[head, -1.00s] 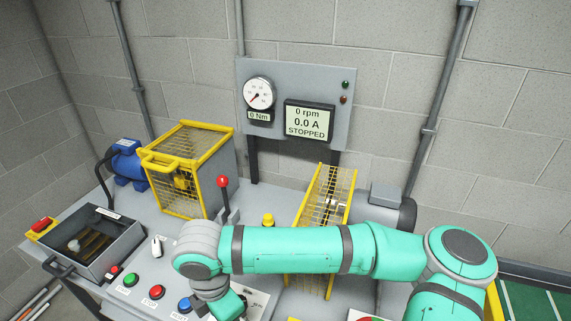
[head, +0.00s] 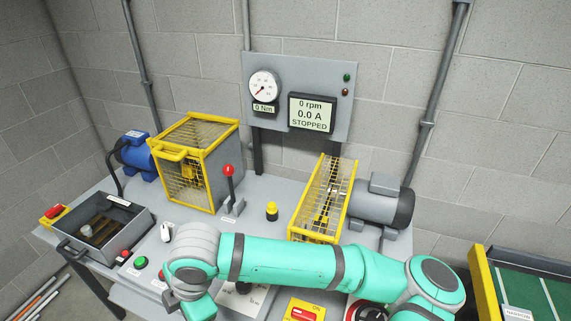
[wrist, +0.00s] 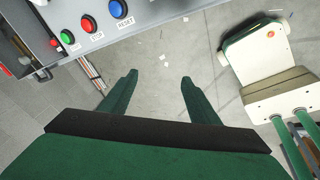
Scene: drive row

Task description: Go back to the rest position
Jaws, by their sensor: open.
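My gripper (wrist: 158,82) shows in the wrist view with its two green fingers spread apart and nothing between them. It points down over the bare floor, beside the front edge of the control panel (wrist: 135,32). In the head view my teal arm crosses the lower middle in front of the bench, and the gripper itself is out of sight there. The display (head: 312,113) reads 0 rpm, 0.0 A and STOPPED. The dial (head: 264,87) above the 0 Nm label has its needle low.
Green, red and blue buttons (wrist: 118,9) lie close to the gripper. A red-knobbed lever (head: 229,172), yellow mesh guards (head: 200,165), a grey motor (head: 380,207) and an open grey box (head: 102,228) stand on the bench. A green-topped table (head: 535,290) is at right.

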